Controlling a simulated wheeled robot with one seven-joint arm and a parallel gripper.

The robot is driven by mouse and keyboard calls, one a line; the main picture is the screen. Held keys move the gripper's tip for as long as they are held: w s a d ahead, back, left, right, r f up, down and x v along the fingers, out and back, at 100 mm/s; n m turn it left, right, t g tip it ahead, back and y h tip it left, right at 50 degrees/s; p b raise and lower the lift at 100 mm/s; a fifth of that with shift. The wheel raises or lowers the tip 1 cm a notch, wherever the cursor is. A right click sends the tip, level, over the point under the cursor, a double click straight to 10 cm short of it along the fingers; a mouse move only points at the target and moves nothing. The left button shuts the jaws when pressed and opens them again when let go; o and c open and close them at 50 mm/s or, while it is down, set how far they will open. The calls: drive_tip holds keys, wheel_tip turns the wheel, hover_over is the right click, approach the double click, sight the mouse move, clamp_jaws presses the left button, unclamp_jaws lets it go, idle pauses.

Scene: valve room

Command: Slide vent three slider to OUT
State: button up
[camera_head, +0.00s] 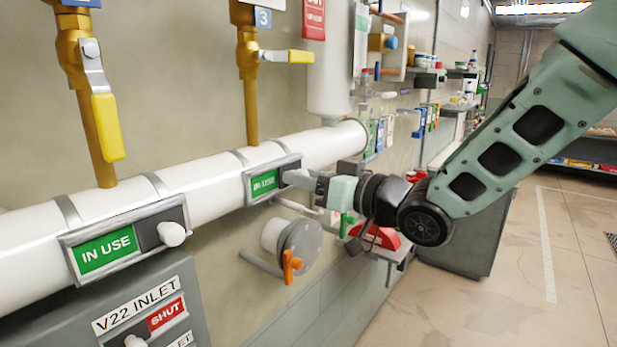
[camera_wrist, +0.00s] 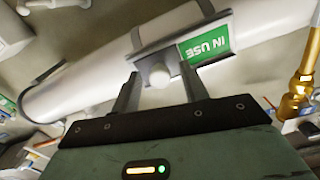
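The vent three slider sign reads green IN USE (camera_head: 264,183) and is mounted on the white pipe below the valve tagged 3. In the wrist view the same IN USE panel (camera_wrist: 207,48) shows upside down. The slider's grey plate covers the other half of the frame and carries a pale round knob (camera_wrist: 159,77). My gripper (camera_head: 292,178) is at the slider's right end; in the wrist view its two fingers (camera_wrist: 161,88) stand apart on either side of the knob, with visible gaps. In the head view the fingers hide the knob.
A nearer slider (camera_head: 160,237) also shows IN USE. Below it is a V22 INLET panel (camera_head: 136,302) reading SHUT. A round grey fitting with an orange handle (camera_head: 291,264) sits below my gripper. The floor at right is open.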

clamp_jaws()
drive_tip(key=s+a+b, duration=0.1)
drive_tip(key=s+b, duration=0.1)
drive_tip(key=s+a+b, duration=0.2)
drive_tip(key=shift+s+a+f, duration=0.15)
drive_tip(key=shift+s+a, duration=0.3)
drive_tip(key=shift+s, duration=0.05)
drive_tip(key=shift+o, duration=0.6)
unclamp_jaws()
drive_tip(key=shift+s+a+r, duration=0.1)
drive_tip(key=shift+r, duration=0.1)
